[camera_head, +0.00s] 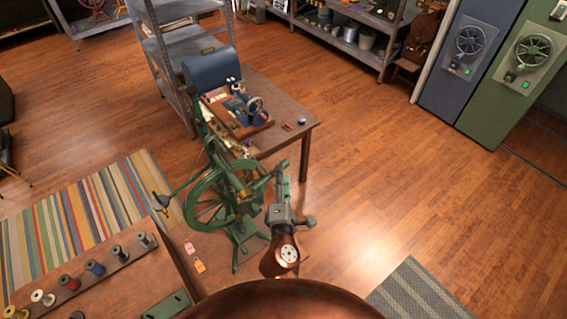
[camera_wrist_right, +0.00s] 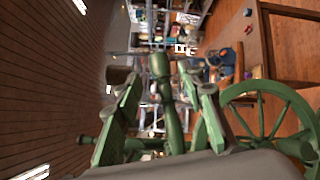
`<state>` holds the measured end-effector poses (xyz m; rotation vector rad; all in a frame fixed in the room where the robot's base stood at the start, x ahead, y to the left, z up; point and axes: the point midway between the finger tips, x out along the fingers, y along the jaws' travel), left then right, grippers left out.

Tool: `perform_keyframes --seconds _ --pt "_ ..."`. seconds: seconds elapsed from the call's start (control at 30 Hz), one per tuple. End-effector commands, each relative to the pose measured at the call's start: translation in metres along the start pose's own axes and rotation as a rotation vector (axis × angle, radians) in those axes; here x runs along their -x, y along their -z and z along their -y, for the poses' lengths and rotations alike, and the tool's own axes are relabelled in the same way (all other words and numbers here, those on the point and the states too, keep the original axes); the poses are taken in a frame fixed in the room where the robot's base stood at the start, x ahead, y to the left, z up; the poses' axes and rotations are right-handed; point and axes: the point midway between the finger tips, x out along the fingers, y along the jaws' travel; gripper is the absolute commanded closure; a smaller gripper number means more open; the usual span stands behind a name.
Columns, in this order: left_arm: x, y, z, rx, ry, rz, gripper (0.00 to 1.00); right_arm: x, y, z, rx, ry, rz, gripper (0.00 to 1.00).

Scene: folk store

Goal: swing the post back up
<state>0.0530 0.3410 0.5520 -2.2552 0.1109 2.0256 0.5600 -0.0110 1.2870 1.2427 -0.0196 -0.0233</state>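The green spinning wheel (camera_head: 215,195) stands on the floor beside the table, with its spoked wheel and dark green frame. It also shows at the right of the right wrist view (camera_wrist_right: 265,115). A turned green post (camera_wrist_right: 172,118) with a rounded knob lies between the two fingers of my right gripper (camera_wrist_right: 165,100) in that view. The fingers are apart, with gaps showing beside the post, and I cannot tell if either touches it. In the head view my right gripper (camera_head: 282,185) is just right of the wheel's frame. My left gripper is not in view.
A wooden table (camera_head: 290,105) with a blue sewing machine (camera_head: 245,106) stands behind the wheel. A bench with several thread spools (camera_head: 95,267) is at front left. A striped rug (camera_head: 85,215) lies at left.

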Motion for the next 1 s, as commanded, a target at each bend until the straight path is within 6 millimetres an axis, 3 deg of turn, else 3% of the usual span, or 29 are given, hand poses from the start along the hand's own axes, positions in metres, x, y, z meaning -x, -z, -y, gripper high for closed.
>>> perform_keyframes --seconds 0.3,0.67,1.0 --pt "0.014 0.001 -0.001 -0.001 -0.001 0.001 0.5 -0.044 0.001 -0.001 0.0 0.0 -0.002 0.64" --pt "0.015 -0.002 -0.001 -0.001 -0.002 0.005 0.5 -0.051 0.0 0.001 -0.002 0.002 -0.001 0.64" --pt "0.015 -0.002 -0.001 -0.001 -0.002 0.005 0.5 -0.051 0.0 0.001 -0.002 0.002 -0.001 0.85"
